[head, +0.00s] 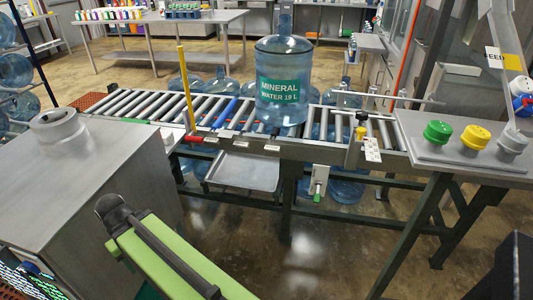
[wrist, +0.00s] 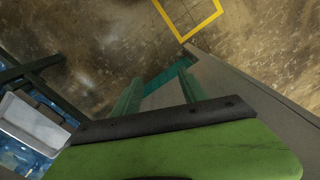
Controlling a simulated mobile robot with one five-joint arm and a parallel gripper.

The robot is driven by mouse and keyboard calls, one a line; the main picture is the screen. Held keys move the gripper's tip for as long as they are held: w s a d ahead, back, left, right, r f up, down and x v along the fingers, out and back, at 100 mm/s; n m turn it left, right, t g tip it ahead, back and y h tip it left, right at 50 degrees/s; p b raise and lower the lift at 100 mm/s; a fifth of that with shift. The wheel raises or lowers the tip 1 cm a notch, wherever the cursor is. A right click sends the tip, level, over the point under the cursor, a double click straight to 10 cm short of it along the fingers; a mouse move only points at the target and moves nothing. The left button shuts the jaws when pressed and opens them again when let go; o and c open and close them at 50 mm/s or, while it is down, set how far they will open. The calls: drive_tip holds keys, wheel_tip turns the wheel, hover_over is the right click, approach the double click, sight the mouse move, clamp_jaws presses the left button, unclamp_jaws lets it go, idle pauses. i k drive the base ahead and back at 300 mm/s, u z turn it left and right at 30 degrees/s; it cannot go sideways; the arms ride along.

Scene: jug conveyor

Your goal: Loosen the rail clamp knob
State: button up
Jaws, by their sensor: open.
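A white printed tag hangs just beside the knob. My green arm link shows at the bottom of the head view, well to the left of and nearer than the knob. The wrist view shows floor, dark green legs and a green body with a dark edge, but not the knob.
A blue jug labelled mineral water (head: 284,85) stands on the rollers. Green, yellow and white buttons (head: 474,137) sit on a panel at the right. A steel cabinet (head: 75,180) stands at the left. A metal tray (head: 244,172) and several jugs are below the conveyor.

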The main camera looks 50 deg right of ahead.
sight(362, 115)
drive_tip(key=u, duration=0.85)
drive_tip(key=k, duration=1.05)
drive_tip(key=z, duration=0.8)
drive_tip(key=i, duration=1.05)
drive_tip(key=z, duration=0.05)
